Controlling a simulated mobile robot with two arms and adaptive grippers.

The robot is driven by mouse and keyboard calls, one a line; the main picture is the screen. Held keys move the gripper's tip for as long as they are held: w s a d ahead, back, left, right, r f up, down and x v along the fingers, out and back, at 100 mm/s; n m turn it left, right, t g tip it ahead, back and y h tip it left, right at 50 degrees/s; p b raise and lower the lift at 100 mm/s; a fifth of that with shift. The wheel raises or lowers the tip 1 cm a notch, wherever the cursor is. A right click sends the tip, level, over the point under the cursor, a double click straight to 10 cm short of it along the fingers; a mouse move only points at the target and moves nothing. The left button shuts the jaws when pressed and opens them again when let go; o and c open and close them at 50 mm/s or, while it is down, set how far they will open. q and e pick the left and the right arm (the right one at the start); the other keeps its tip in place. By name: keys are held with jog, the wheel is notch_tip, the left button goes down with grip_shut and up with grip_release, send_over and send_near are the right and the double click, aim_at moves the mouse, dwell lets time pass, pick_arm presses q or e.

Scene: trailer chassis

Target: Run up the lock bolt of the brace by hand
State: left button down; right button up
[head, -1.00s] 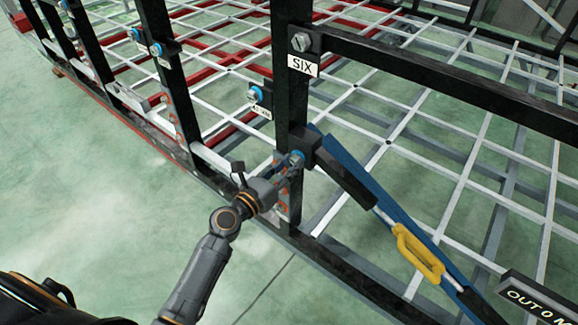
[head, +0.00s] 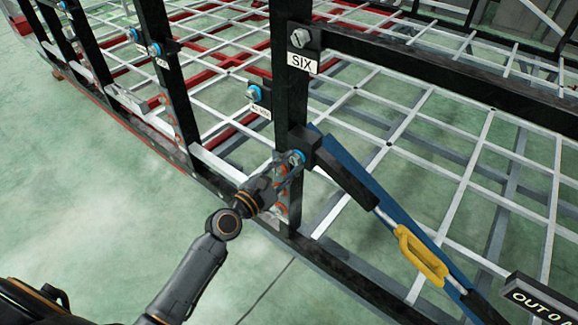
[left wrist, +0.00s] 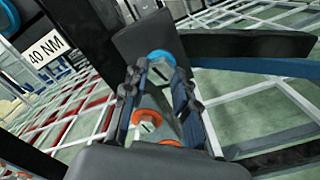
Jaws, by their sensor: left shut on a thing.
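The brace (head: 345,172) runs down to the right from the black post (head: 290,95), with a dark upper end, a bright rod and a yellow grip (head: 420,255). Its lock bolt with a blue collar (head: 297,157) sits at the upper end, by the post. My left gripper (head: 291,163) comes in from the lower left and is shut on this bolt. In the left wrist view the blue collar (left wrist: 160,58) shows just beyond the fingertips, against a dark block, and the fingers partly hide the bolt. My right gripper is out of view.
Orange-ringed bolts (left wrist: 149,122) sit close below the fingers on the post. A blue-ringed bolt with a "40 NM" label (head: 254,93) is up left, and a "SIX" plate (head: 303,63) is above. The floor in front of the frame is clear.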

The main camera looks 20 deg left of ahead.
pick_arm(q)
jog(key=m, duration=0.4)
jog(key=shift+f+m, duration=0.2)
jog(key=shift+m, duration=0.1)
jog(key=m, duration=0.3)
jog(key=shift+s+m, duration=0.1)
jog(key=shift+m, duration=0.3)
jog(key=m, duration=0.3)
jog(key=shift+m, duration=0.3)
jog(key=m+p, duration=0.1)
jog(key=m, duration=0.3)
jog(key=shift+p, duration=0.3)
jog(key=m+p, duration=0.1)
jog(key=m, duration=0.4)
jog(key=m+p, duration=0.1)
jog(key=m, duration=0.3)
jog(key=m+p, duration=0.1)
jog(key=m, duration=0.3)
jog(key=shift+f, duration=0.1)
jog(key=m, duration=0.4)
jog(key=shift+d+m, duration=0.1)
jog(key=shift+m, duration=0.2)
